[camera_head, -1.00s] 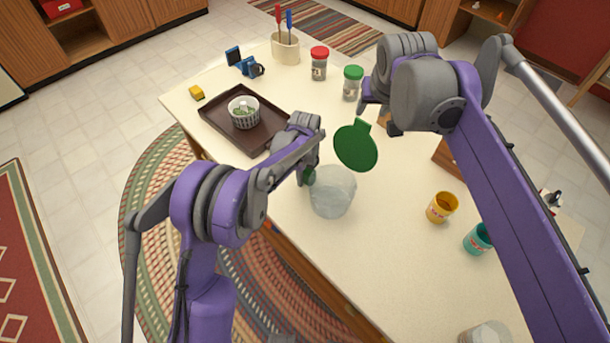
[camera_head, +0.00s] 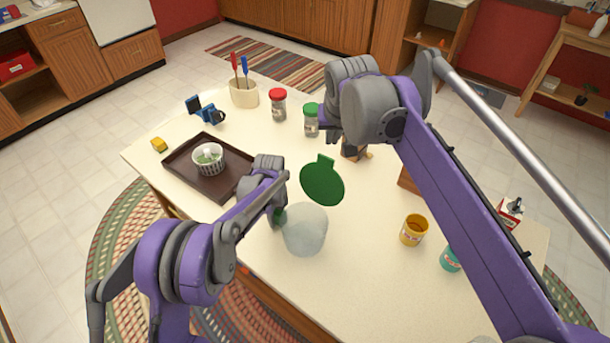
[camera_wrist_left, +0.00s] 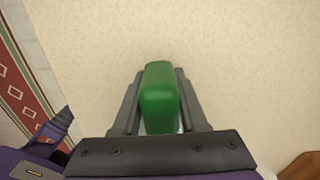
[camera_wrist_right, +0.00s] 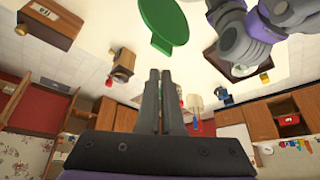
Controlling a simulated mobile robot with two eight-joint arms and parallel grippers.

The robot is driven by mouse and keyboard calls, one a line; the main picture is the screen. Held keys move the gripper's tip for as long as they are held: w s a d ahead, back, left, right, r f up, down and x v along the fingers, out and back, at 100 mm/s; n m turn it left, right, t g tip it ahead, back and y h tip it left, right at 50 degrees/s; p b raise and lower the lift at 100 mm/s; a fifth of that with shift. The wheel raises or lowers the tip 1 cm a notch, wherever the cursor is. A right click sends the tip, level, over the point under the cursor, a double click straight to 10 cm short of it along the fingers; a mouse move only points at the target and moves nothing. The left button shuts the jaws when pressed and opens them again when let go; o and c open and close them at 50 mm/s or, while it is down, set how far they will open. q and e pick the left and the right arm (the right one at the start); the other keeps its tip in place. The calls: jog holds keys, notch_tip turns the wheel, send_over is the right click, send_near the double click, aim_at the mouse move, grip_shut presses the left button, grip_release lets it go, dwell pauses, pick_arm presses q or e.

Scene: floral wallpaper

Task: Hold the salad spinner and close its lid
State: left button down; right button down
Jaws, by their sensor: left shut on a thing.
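The salad spinner has a pale translucent bowl (camera_head: 304,232) on the table and a green round lid (camera_head: 322,184) tilted up open on its far side. The lid also shows at the top of the right wrist view (camera_wrist_right: 165,22). My left gripper (camera_head: 278,214) is at the bowl's left side, shut on its green handle. The left wrist view shows this green handle (camera_wrist_left: 159,98) between the fingers. My right gripper (camera_wrist_right: 161,100) is empty, its fingers together, beyond the lid. In the head view its fingertips are hidden behind my right arm.
A dark tray (camera_head: 179,163) with a small white bowl (camera_head: 208,160) lies left. Jars with red (camera_head: 278,104) and green (camera_head: 311,120) tops stand at the back. A yellow tub (camera_head: 414,230) and teal tub (camera_head: 450,258) are right. Table front of the spinner is clear.

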jog(key=shift+w+d+m+g+h, duration=0.85)
jog(key=shift+w+m+g, duration=1.05)
jog(key=shift+w+m, duration=1.7)
notch_tip(320, 180, down, 10)
jog(key=w+d, duration=0.1)
jog(key=w, duration=0.1)
jog(key=s, duration=0.1)
jog(key=s+a, duration=0.1)
jog(key=s+a+r, duration=0.1)
jog(key=s, duration=0.1)
jog(key=shift+a+r, duration=0.1)
